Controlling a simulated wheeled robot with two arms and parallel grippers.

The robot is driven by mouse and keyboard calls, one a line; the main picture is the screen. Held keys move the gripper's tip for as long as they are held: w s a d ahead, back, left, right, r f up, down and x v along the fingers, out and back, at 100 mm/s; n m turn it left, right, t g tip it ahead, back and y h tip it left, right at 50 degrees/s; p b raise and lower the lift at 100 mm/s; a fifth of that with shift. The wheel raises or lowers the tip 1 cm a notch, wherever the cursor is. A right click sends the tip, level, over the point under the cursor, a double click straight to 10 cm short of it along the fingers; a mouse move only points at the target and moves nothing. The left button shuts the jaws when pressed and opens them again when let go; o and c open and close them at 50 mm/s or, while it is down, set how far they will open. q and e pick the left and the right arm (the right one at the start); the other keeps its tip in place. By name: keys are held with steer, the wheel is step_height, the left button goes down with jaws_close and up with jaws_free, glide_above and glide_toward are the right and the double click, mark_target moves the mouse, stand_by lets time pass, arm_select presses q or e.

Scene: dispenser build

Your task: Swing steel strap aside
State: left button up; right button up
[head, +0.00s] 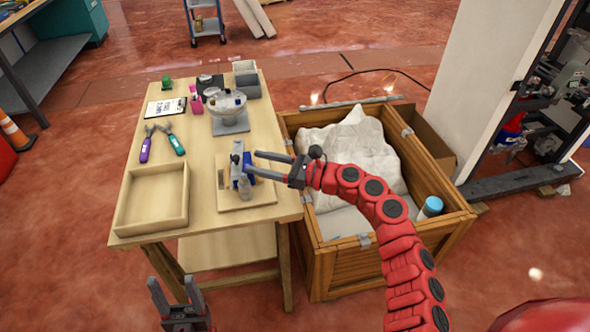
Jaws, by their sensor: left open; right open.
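A long, thin grey metal strip (350,104), which looks like the steel strap, lies along the far rim of the wooden crate (322,279). My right gripper (256,163) is open. It reaches in from the right over the table's right edge, well short of the strip. In the picture its fingers are close to a small blue and grey assembly (238,170) on a wooden board; I cannot tell whether they touch. My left gripper (171,282) is open and empty, low in front of the table.
The table (203,189) holds an empty wooden tray (125,226), pliers (173,141), a clipboard (165,108) and a scale with a bowl (229,125). White sheeting (350,145) and a blue-capped container (430,207) are in the crate. A white pillar (488,75) stands right of it.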

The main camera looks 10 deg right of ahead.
steer(key=v, duration=1)
steer(key=shift+s+d, duration=0.2)
steer(key=shift+d, duration=0.05)
